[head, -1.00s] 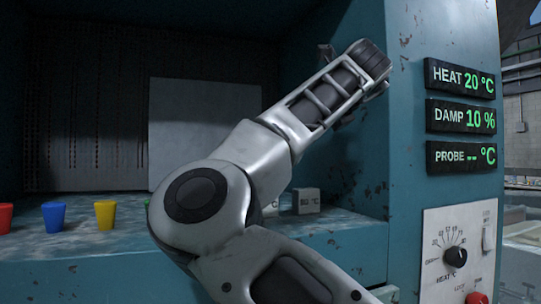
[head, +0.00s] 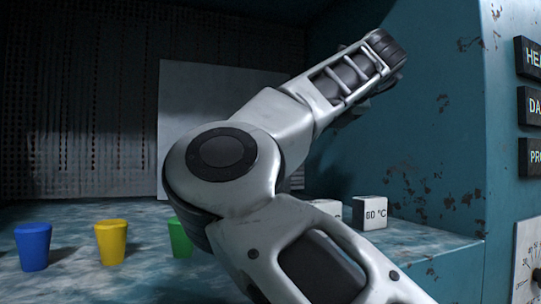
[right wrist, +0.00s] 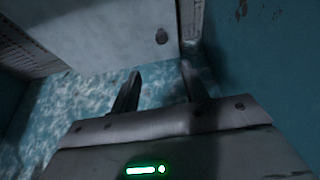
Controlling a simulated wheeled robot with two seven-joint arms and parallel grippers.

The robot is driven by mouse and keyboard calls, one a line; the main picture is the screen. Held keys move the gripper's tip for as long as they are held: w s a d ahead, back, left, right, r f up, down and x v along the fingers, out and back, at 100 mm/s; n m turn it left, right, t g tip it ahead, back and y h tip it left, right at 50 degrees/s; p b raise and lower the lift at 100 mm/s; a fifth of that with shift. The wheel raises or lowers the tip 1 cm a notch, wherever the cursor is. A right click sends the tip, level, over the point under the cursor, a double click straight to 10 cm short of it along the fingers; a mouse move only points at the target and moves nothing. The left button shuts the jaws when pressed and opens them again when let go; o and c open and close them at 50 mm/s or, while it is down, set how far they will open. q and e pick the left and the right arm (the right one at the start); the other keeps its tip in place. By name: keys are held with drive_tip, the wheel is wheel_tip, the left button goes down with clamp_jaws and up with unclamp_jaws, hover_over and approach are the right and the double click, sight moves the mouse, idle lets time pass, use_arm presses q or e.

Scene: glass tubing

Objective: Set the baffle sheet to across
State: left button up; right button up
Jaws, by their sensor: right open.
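The baffle sheet (head: 205,95) is a plain pale grey panel standing upright toward the back of the chamber in the head view; my right arm covers its lower right part. In the right wrist view, a pale panel (right wrist: 100,30) with a small dark knob (right wrist: 161,36), apparently the same sheet, fills the upper left. My right gripper (right wrist: 160,70) is open and empty, its fingers apart over the blue mottled floor, with the knob ahead of them and not touched. In the head view the fingers are hidden behind my wrist. My left gripper is in no view.
Blue (head: 33,245), yellow (head: 111,241) and green (head: 181,238) cups stand on the chamber floor at left. A block marked 60 °C (head: 371,212) stands near the right wall (head: 420,120). Display panels (head: 530,105) are on the outer face at right. Perforated panelling lines the back.

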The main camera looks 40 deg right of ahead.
use_arm(q)
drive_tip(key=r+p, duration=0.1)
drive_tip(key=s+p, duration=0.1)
drive_tip(key=p, duration=0.1)
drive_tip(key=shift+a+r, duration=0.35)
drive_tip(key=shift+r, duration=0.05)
use_arm(e)
drive_tip(key=x, duration=1.4)
drive_tip(key=shift+w+d+f, duration=0.15)
drive_tip(key=shift+w+d, duration=0.05)
drive_tip(key=shift+c, duration=0.4)
clamp_jaws()
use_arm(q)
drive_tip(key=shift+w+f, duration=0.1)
use_arm(e)
drive_tip(key=shift+d, duration=0.1)
